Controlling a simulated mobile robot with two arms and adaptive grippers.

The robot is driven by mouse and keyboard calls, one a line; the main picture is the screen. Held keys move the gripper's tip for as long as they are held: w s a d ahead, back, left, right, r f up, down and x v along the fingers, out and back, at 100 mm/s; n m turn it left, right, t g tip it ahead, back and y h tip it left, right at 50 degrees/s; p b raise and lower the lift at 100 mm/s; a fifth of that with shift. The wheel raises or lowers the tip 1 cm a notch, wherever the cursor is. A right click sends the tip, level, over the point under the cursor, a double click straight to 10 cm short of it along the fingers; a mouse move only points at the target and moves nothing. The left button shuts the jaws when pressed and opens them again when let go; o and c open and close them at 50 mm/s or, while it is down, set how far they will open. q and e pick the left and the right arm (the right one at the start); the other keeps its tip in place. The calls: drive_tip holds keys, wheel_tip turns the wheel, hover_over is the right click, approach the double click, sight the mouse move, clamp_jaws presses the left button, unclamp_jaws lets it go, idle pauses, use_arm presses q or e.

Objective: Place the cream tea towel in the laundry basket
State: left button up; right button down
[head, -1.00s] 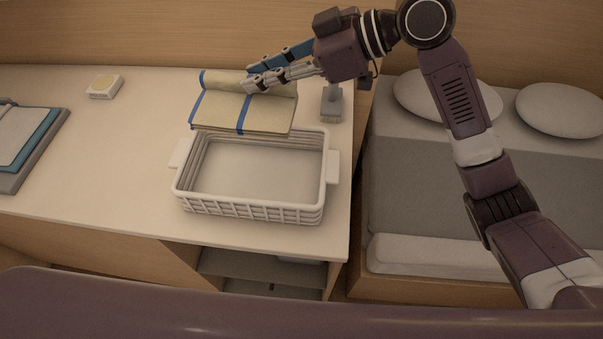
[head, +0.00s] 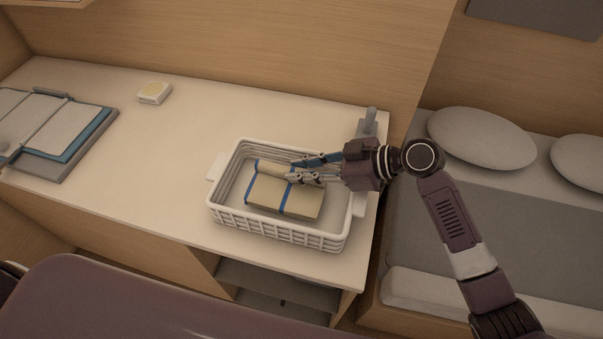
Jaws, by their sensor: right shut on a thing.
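The cream tea towel (head: 264,194), folded and marked with blue stripes, is inside the white laundry basket (head: 282,231) in the head view. The basket stands upright on the counter near its front right corner. My right gripper (head: 297,170) reaches in from the right over the basket's rim and is shut on the towel's far edge. I cannot tell whether the towel rests on the basket floor. My left gripper is not in view.
A tray (head: 75,155) with a clipboard-like sheet lies at the left of the counter (head: 150,150). A small white box (head: 154,93) stands at the back. A grey-handled object (head: 370,120) is behind my right gripper. A bed with pillows (head: 482,138) is at the right.

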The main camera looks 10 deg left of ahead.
wheel_tip(320, 180, down, 3)
drive_tip(key=shift+r, duration=0.15)
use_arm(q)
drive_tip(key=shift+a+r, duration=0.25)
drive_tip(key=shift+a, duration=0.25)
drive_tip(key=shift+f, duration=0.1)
use_arm(e)
drive_tip(key=shift+f, duration=0.2)
drive_tip(key=c, duration=1.8)
unclamp_jaws()
drive_tip(key=shift+o, duration=0.2)
drive_tip(key=shift+r, duration=0.2)
